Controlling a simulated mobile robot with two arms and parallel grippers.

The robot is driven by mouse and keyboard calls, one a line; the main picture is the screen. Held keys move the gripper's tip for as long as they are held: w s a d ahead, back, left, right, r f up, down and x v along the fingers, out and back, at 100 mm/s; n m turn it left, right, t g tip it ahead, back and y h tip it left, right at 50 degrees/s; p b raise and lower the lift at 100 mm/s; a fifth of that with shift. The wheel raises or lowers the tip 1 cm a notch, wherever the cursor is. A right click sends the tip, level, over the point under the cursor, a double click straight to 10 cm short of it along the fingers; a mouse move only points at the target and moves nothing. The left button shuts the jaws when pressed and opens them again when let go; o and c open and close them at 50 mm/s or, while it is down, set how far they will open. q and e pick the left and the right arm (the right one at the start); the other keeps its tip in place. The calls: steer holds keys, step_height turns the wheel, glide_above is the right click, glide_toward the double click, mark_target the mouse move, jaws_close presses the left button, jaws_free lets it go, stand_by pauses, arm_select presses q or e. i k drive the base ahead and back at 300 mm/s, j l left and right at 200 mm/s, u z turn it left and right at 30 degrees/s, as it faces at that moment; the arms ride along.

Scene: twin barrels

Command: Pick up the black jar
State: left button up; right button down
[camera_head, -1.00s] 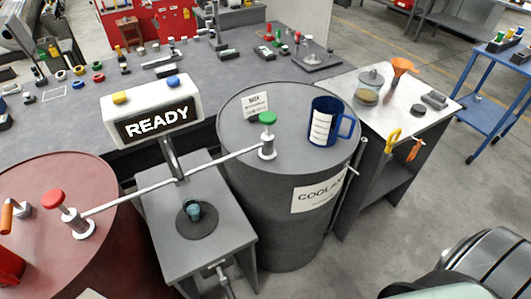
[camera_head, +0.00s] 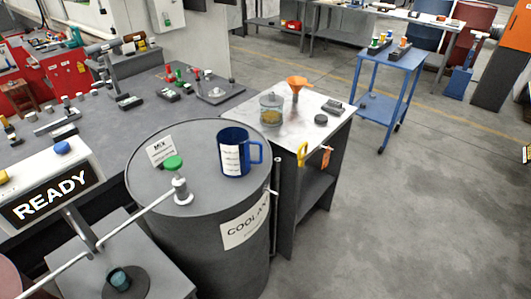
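No object stands out plainly as a black jar. On the pale-topped side table (camera_head: 297,133) is a clear glass jar (camera_head: 271,110) with brownish contents. A low, round black piece (camera_head: 321,119) lies to its right, and I cannot tell if it is a jar or a lid. Neither of my grippers shows in the head view.
The grey coolant barrel (camera_head: 200,236) carries a blue mug (camera_head: 236,153) and a green-knobbed valve (camera_head: 175,168). An orange funnel (camera_head: 297,86) stands behind the glass jar. A blue cart (camera_head: 390,65) is beyond. The floor (camera_head: 410,210) at right is clear.

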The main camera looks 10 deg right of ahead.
mark_target(115, 275)
steer(key=u, duration=1.25)
steer(key=l+u, duration=0.45)
steer(key=k+l+u, duration=0.15)
steer(key=l+u, duration=0.25)
steer(key=l, duration=0.15)
steer(key=k+l+u, duration=0.15)
steer(key=l+u, duration=0.3)
